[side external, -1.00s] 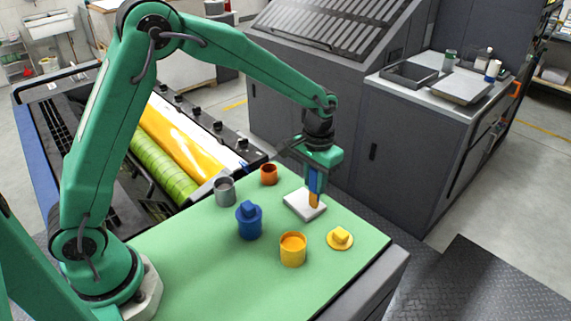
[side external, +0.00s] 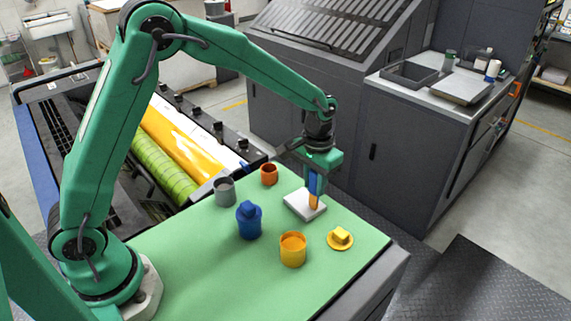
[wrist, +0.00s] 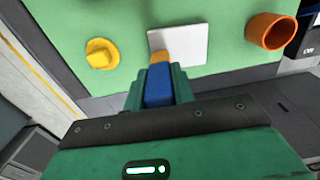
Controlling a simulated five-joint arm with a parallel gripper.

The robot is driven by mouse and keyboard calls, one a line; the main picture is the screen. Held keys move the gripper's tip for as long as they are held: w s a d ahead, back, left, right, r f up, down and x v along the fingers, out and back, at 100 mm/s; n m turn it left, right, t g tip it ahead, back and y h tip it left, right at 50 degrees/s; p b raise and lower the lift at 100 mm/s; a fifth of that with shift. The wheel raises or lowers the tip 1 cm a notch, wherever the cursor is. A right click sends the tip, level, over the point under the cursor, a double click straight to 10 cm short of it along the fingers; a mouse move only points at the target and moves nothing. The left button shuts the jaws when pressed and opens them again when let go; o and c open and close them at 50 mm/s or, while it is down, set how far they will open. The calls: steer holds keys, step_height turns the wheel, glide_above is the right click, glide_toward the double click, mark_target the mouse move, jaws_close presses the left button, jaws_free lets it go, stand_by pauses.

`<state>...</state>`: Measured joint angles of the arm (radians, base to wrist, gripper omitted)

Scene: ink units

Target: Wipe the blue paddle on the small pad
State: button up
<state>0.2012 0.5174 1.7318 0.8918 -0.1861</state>
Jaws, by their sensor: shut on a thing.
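My gripper (side external: 315,174) is shut on the blue paddle (side external: 313,187) and holds it upright over the small white pad (side external: 294,203). The paddle's lower end is orange-yellow and meets the pad's top in the picture. I cannot tell whether it presses on it. In the wrist view the blue part of the paddle (wrist: 159,88) sits between the jaws, and its orange end lies over the left part of the pad (wrist: 187,43).
A blue lidded pot (side external: 249,223), an open yellow pot (side external: 292,251), a yellow lid (side external: 340,238), a grey pot (side external: 224,192) and an open orange pot (side external: 269,175) stand around the pad on the green top (side external: 190,265). The green top's front right is clear.

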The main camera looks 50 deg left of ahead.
steer(key=shift+a+f, duration=0.1)
steer(key=shift+a, duration=0.7)
steer(key=shift+a, duration=0.15)
steer(key=shift+w+a+r, duration=0.1)
steer(key=shift+a+r, duration=0.15)
steer(key=shift+a, duration=0.4)
steer(key=shift+a, duration=0.15)
steer(key=shift+w+a+f, duration=0.1)
steer(key=shift+a, duration=0.55)
steer(key=shift+a+f, duration=0.15)
steer(key=shift+a, duration=0.65)
